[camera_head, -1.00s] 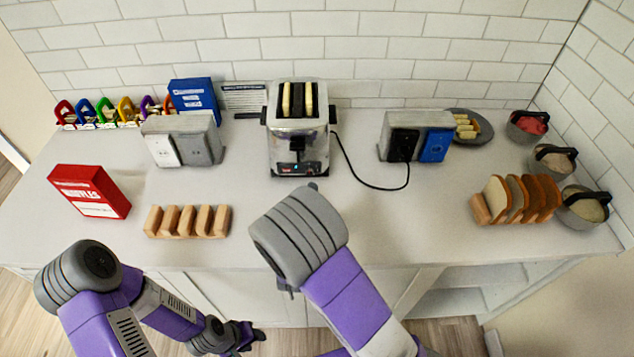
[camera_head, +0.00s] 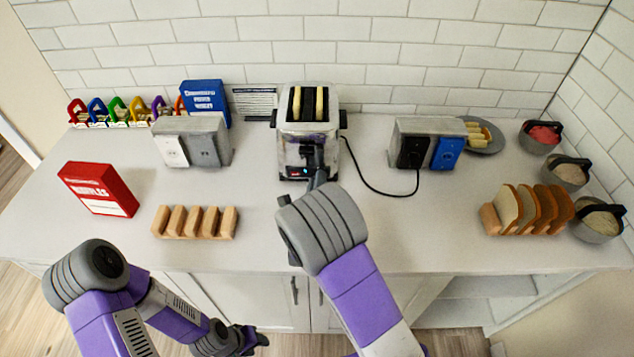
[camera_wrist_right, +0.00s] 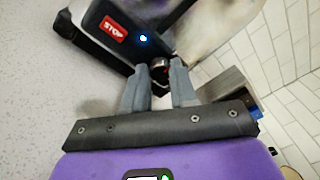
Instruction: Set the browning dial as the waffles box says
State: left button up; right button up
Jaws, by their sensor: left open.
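The toaster (camera_head: 292,130) stands at the back middle of the counter with pale pieces in its two slots. The red waffles box (camera_head: 98,188) lies tilted at the left; its small print is too small to read. My right gripper (camera_head: 316,165) is at the toaster's front, partly hidden by my arm. In the right wrist view, the dark browning dial (camera_wrist_right: 160,66) lies between the tips of my right gripper (camera_wrist_right: 160,72), whose fingers are apart; contact cannot be told. Its pointer setting cannot be read. My left gripper (camera_head: 255,340) is open and empty, low before the counter.
A red STOP label (camera_wrist_right: 113,29) and a blue light are beside the dial. Outlet blocks (camera_head: 205,128) (camera_head: 428,126) flank the toaster; its cord (camera_head: 372,184) runs to the right one. A wooden rack (camera_head: 196,222) and bread slices (camera_head: 530,209) stand nearer the front.

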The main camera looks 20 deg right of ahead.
grip_shut()
